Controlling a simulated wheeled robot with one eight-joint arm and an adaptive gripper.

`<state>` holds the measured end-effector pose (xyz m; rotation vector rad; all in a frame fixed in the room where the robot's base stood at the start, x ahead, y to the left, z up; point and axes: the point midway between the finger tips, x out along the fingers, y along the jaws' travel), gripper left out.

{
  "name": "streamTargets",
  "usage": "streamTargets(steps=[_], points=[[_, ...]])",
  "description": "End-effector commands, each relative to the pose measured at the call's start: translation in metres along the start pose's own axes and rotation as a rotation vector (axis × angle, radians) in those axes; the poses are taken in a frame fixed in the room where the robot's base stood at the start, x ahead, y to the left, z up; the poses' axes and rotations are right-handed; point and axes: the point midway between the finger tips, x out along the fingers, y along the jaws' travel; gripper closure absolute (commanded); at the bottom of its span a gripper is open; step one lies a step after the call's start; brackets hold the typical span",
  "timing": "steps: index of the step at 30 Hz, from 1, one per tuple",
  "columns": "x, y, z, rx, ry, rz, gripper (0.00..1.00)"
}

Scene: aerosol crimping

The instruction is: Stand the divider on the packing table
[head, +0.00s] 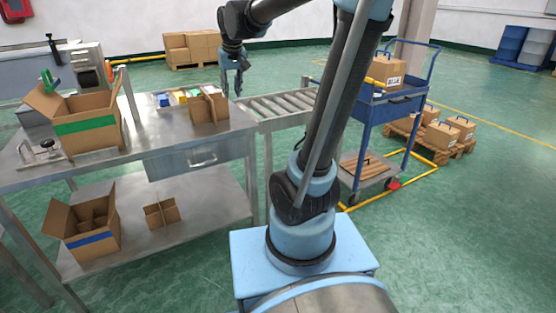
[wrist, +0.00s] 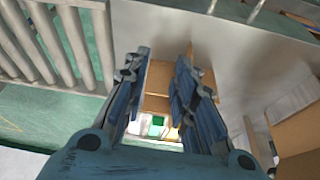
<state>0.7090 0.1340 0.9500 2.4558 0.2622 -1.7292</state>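A brown cardboard divider (head: 208,108) stands near the right end of the steel packing table (head: 160,135). In the wrist view its cardboard (wrist: 157,104) shows beyond and between my fingers, partly hidden by them. My gripper (head: 237,84) is above the table's right end, to the right of the divider and apart from it in the head view. The fingers (wrist: 159,95) are spread and hold nothing that I can see. A second divider (head: 162,212) stands on the lower shelf (head: 195,205).
An open green-taped carton (head: 88,125) stands on the table's left part. Small coloured packs (head: 172,98) lie behind the divider. An open blue-taped carton (head: 93,240) with cardboard cells is on the lower shelf. A roller conveyor (head: 285,103) adjoins the table's right end.

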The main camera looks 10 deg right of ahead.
Motion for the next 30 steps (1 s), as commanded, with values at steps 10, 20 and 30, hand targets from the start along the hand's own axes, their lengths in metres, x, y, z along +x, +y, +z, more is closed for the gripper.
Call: streamTargets(steps=[10,20,30], points=[[0.008,0.049,0.137,0.073,-0.057,0.029,0.75],[0.04,0.07,0.262,0.141,-0.11,0.047,0.75],[0.073,0.071,0.34,0.184,-0.146,0.054,0.75]])
